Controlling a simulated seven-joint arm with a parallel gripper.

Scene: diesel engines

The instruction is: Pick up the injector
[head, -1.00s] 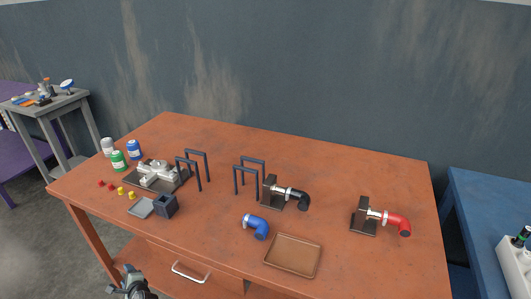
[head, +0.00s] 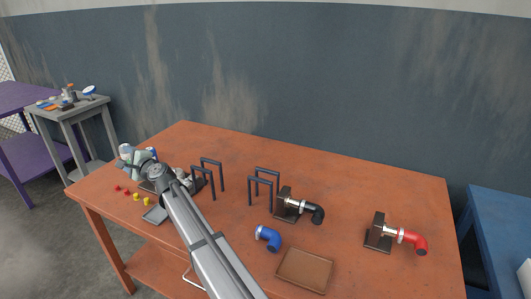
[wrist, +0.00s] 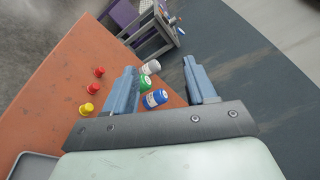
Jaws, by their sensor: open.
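I cannot make out which thing is the injector; none is clearly identifiable in these views. My gripper (head: 125,150) is over the far left end of the orange table, near the bottles. In the wrist view my gripper (wrist: 160,64) is open, with nothing held between its two blue-grey fingers. White (wrist: 150,67), green (wrist: 143,83) and blue (wrist: 155,98) bottles appear between or close to the fingers in that view; I cannot tell their distance from the fingertips. My arm hides most of the silver assembly on its dark plate in the head view.
Red caps (wrist: 98,72) and yellow caps (head: 147,202) lie left of my arm.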

